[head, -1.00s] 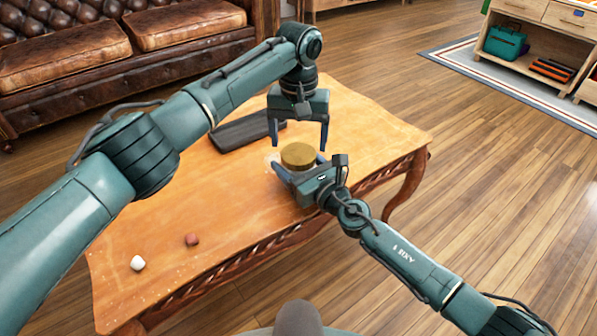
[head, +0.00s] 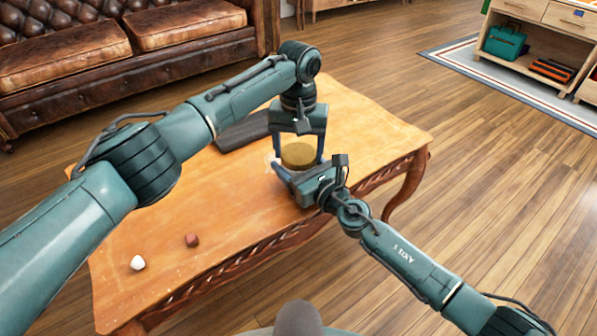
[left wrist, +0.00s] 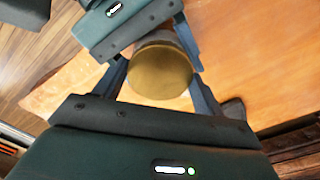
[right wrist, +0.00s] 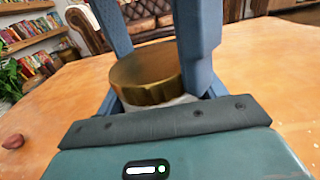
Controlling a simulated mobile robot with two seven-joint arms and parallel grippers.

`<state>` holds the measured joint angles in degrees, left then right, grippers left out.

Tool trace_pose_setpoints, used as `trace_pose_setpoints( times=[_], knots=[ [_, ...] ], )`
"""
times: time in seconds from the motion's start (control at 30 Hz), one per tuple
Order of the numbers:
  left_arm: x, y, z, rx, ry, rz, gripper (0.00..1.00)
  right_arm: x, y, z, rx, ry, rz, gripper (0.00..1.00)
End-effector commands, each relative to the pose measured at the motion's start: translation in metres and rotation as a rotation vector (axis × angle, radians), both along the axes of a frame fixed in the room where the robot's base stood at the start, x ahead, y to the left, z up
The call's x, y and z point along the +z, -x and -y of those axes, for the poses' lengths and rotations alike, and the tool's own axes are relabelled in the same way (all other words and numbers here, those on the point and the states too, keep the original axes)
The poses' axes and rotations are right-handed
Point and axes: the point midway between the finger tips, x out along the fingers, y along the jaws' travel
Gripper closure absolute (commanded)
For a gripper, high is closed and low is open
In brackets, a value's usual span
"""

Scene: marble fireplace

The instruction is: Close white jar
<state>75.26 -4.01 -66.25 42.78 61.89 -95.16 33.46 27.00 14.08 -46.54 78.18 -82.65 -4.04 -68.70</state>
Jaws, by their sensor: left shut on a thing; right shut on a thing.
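The white jar (right wrist: 165,103) stands on the wooden table, its body mostly hidden by my grippers. A round gold lid (head: 298,154) sits at its mouth; the lid also shows in the left wrist view (left wrist: 160,72) and the right wrist view (right wrist: 147,76). I cannot tell whether it is fully seated. My left gripper (head: 297,157) points down from above, its fingers shut on opposite sides of the lid. My right gripper (head: 297,174) comes in low from the near right, shut on the jar body below the lid.
A dark flat object (head: 246,130) lies on the table (head: 215,200) behind my left arm. A small white piece (head: 137,263) and a small brown piece (head: 192,240) lie at its near left. The table's middle left is clear. A leather sofa (head: 120,50) stands behind.

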Motion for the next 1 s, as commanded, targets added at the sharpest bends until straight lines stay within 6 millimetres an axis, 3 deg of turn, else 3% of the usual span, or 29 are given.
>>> trace_pose_setpoints(
  times=[0.07,0.1,0.33,0.67,1.0],
  knots=[
    [0.0,0.0,0.0,0.001,-0.001,0.001,0.58,-0.001,0.0,0.0,0.001,0.0,-0.001,0.94],
    [0.0,0.0,-0.001,0.001,-0.001,0.001,0.27,-0.001,0.0,0.0,0.001,0.0,-0.001,0.94],
    [0.0,0.0,0.0,0.001,-0.001,0.001,0.08,-0.001,0.0,0.0,0.001,0.001,-0.001,0.94],
    [0.005,0.0,0.002,-0.003,0.003,0.001,0.08,-0.001,0.0,0.0,0.001,0.001,-0.001,0.94],
    [0.045,0.0,0.001,-0.003,0.003,0.002,0.08,-0.001,0.0,0.0,0.001,0.0,-0.002,0.94]
  ],
)
